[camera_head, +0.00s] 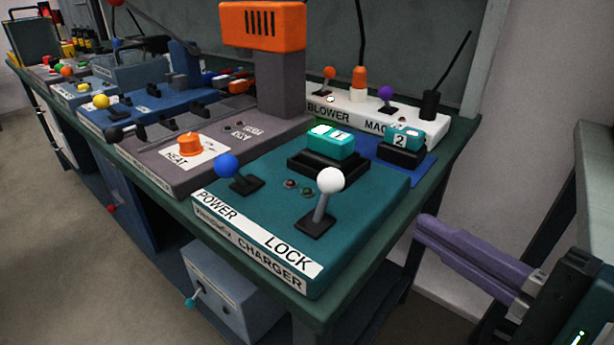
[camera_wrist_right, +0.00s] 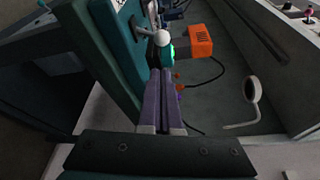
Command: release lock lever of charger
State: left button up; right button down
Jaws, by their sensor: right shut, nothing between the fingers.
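The teal charger (camera_head: 300,205) sits at the near end of the bench. Its white-knobbed lock lever (camera_head: 329,182) stands above the LOCK label, knob raised and leaning slightly right. The blue-knobbed power lever (camera_head: 228,167) leans left. A teal battery marked 1 (camera_head: 332,142) sits in the charger's black holder. My right gripper (camera_head: 424,230), with purple fingers, is shut and empty, off the bench's right edge and apart from the lever. In the right wrist view, the white knob (camera_wrist_right: 162,38) shows just beyond the closed fingertips (camera_wrist_right: 162,72). My left gripper is not in view.
Battery 2 (camera_head: 402,138) stands on a blue mat behind the charger. A white blower machine (camera_head: 345,106) with orange and purple levers is at the back. Space right of the bench is open.

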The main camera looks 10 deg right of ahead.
aim_at(326, 191)
jog(key=shift+w+d, duration=0.1)
jog(key=shift+d, duration=0.05)
jog(key=x, duration=1)
jog(key=shift+b, duration=0.3)
